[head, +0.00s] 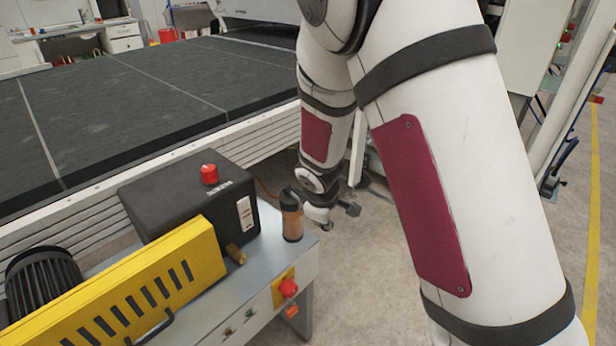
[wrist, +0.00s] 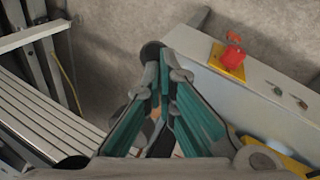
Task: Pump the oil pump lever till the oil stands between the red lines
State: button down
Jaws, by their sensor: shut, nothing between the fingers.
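An oil reservoir (head: 292,222) with a dark top and amber oil stands upright on the cabinet's far right corner in the head view. I cannot make out its red lines or the exact oil level. A dark knob (head: 351,209) shows right of it, perhaps the lever's end; I cannot tell for sure. My gripper (head: 318,203) is at the reservoir's far side, its fingers partly hidden. In the wrist view my gripper (wrist: 160,75) is shut and empty, with a black round part (wrist: 151,50) by its fingertips. Contact with the lever is unclear.
The grey cabinet (head: 262,262) carries a black box (head: 175,200) with a red cap (head: 209,174), a brass fitting (head: 236,254) and a yellow guard (head: 130,290). A red button (head: 289,288) is on its front. The dark conveyor (head: 120,95) lies behind. Floor right of the cabinet is open.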

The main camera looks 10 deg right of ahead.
jog(key=shift+f, duration=0.15)
dwell(0.4)
jog(key=s+r+p, duration=0.2)
jog(key=s+r, duration=0.6)
jog(key=r, duration=0.2)
jog(key=shift+a+r+p, duration=0.15)
jog(key=shift+a+p, duration=0.05)
jog(key=shift+p, duration=0.2)
dwell(1.2)
